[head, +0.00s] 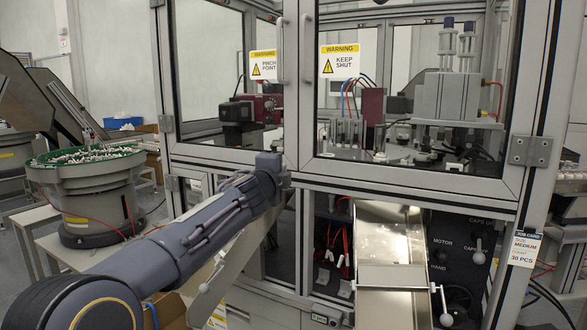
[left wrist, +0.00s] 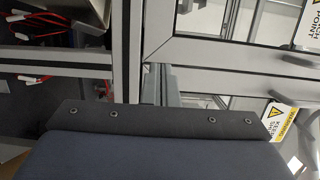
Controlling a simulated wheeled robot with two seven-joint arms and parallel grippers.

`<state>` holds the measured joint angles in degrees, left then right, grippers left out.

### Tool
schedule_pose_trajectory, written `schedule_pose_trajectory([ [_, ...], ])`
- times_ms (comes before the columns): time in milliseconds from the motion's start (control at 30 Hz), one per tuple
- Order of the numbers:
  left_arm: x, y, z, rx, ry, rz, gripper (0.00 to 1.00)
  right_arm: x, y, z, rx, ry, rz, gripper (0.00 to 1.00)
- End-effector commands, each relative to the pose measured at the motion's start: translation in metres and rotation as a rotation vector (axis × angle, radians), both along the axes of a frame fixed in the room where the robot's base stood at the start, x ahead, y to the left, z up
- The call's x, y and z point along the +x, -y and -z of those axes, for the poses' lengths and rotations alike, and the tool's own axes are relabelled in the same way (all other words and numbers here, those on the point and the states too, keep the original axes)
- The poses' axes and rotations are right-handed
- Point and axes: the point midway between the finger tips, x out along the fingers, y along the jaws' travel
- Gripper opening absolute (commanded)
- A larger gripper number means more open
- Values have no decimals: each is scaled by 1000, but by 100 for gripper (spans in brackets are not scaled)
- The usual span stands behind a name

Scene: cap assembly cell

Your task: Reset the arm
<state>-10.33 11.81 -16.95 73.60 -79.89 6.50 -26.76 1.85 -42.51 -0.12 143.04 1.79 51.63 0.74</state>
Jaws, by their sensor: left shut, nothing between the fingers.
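My left arm reaches in from the lower left of the head view. My left gripper (head: 270,163) is at its far end, in front of the frame post between the two glass doors. It looks small and dark there, and it is shut with nothing held. In the left wrist view a dark plate with several screws (left wrist: 160,125) fills the lower middle, and the fingertips are not clear. My right gripper is in neither view.
The machine's left door (head: 215,85) and right door (head: 420,95) look shut. A metal chute (head: 385,240) slopes out below the right door, near a black control panel (head: 463,250). A green-rimmed bowl feeder (head: 90,195) stands at left. A job card (head: 525,248) hangs at right.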

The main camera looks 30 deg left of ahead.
Motion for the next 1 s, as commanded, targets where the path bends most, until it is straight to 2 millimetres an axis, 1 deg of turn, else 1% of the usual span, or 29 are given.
schedule_pose_trajectory([
  [33,-8,-9,-3,0,2,-5,0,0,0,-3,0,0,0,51],
  [100,-17,-18,-4,0,3,-5,0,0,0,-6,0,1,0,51],
  [300,-38,-38,-3,0,2,-4,0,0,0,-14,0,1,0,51],
  [433,-45,-44,-2,0,2,-2,0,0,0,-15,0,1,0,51],
  [600,-46,-45,-1,-1,2,-2,0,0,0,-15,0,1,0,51],
  [667,-49,-46,-1,-21,1,-7,0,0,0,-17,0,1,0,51],
  [700,-55,-47,0,-58,-3,-16,0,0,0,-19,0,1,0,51],
  [767,-70,-49,4,-165,-13,-42,0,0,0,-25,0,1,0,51],
  [867,-114,-44,25,-476,-60,-112,0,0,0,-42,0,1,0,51],
  [900,-136,-36,40,-625,-95,-148,0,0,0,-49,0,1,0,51],
  [967,-170,-18,64,-839,-157,-199,0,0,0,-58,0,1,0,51],
  [1000,-192,-3,81,-968,-204,-232,0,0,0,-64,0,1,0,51],
])
